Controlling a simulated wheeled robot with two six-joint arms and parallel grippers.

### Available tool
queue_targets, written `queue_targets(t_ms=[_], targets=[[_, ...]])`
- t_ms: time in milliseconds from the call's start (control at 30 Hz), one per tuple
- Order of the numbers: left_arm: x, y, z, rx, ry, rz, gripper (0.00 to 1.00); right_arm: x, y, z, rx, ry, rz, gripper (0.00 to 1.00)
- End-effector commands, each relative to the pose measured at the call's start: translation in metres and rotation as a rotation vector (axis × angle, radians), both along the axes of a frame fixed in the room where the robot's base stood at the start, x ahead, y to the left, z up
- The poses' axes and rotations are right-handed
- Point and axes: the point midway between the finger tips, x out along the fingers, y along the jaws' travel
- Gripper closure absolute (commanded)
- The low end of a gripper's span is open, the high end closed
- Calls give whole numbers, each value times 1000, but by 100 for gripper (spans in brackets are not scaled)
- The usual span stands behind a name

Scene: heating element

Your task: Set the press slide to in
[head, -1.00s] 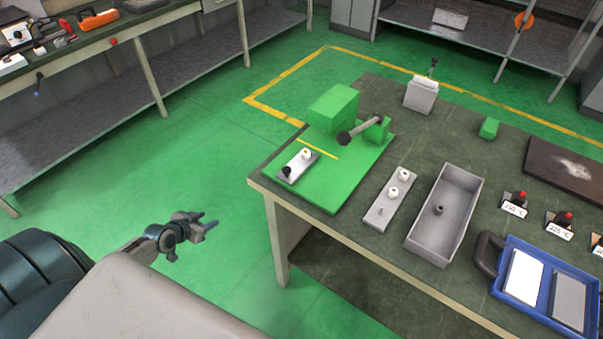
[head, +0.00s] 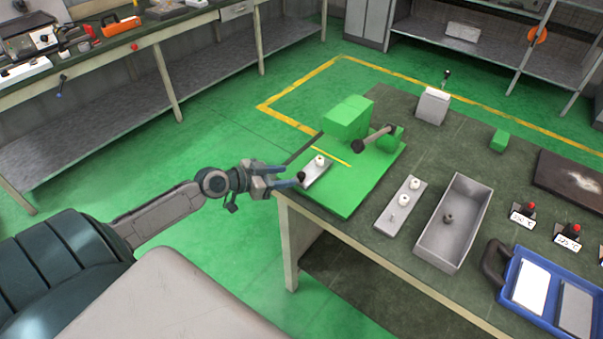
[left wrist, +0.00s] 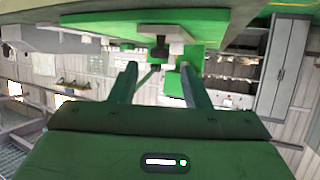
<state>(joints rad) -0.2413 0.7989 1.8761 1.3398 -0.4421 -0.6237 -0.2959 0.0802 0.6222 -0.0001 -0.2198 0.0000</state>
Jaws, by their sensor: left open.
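The green press (head: 375,185) stands on the table's near left corner, with a block and a dark-knobbed lever (head: 375,138). Its slide (head: 317,173) is a small grey plate on the base's left part, with a white piece on top and a black knob (head: 301,177) at its near left end. My left gripper (head: 288,175) is open at that end, fingers pointing right, close to the knob. In the left wrist view, the black knob (left wrist: 159,51) shows ahead between the open fingers (left wrist: 158,76). I cannot tell whether they touch it. My right gripper is not in view.
A grey plate with white pieces (head: 399,207), a grey open box (head: 433,245) and a blue case (head: 513,304) lie right of the press. A grey block with a lever (head: 432,107) stands behind. The table's left edge lies under my gripper; open floor is left.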

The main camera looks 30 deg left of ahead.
Motion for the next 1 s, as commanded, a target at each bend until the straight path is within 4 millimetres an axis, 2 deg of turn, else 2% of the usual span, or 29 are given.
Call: queue_targets(t_ms=[200, 500, 900, 933, 1000], targets=[[24, -12, -8, -6, -2, 3, 57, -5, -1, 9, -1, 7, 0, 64], [50, -26, -21, -3, -1, 1, 57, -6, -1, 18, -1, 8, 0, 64], [55, -29, -25, 1, 1, -2, 57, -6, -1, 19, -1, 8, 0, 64], [55, -29, -25, 1, 1, -1, 59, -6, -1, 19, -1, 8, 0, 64], [55, -29, -25, 1, 1, -1, 73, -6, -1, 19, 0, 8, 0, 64]])
